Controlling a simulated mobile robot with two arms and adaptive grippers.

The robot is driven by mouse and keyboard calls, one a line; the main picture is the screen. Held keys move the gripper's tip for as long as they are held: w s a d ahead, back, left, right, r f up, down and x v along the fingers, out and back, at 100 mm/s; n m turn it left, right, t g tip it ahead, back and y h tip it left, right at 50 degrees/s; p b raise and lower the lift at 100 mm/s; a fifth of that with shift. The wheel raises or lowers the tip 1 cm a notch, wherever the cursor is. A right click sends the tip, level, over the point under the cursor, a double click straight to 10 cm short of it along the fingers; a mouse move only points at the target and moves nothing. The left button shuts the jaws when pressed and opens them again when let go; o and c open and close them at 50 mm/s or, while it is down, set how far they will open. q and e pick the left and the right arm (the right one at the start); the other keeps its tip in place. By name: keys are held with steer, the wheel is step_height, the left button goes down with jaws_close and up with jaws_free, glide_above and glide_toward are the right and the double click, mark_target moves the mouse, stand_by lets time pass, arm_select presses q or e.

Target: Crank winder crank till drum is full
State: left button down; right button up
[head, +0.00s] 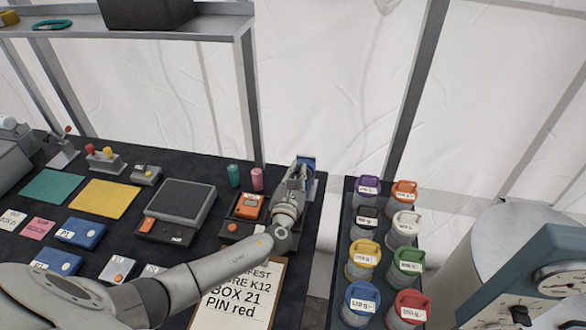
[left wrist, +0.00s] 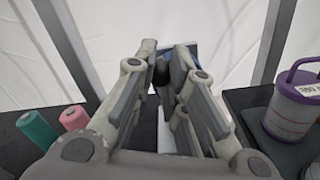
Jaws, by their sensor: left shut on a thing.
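The winder (head: 308,162) stands at the right end of the dark table, mostly hidden behind my left gripper. Only a blue part and a grey edge show in the head view. My left gripper (head: 300,168) reaches over the table from the left and is shut at the winder. In the left wrist view, its fingers (left wrist: 165,65) close around a small dark piece, which looks like the crank handle. A bit of blue (left wrist: 196,55) shows behind the right finger. The drum and how full it is cannot be made out. My right gripper is not in view.
A green spool (head: 234,176) and a pink spool (head: 257,179) stand just left of the gripper, with an orange-faced device (head: 248,206) in front. Right of a gap, a rack (head: 338,240) holds several lidded, labelled canisters. A clipboard (head: 238,300) lies under my arm.

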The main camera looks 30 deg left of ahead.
arm_select(q)
steer(key=shift+w+d+r+m+p, duration=0.1)
steer(key=shift+d+m+p, duration=0.15)
steer(key=shift+m, duration=0.3)
steer(key=shift+d+m+p, duration=0.15)
steer(key=shift+m+p, duration=0.2)
steer(key=shift+m, duration=0.2)
steer(key=c, duration=1.4)
jaws_free()
steer(key=v, duration=1.2)
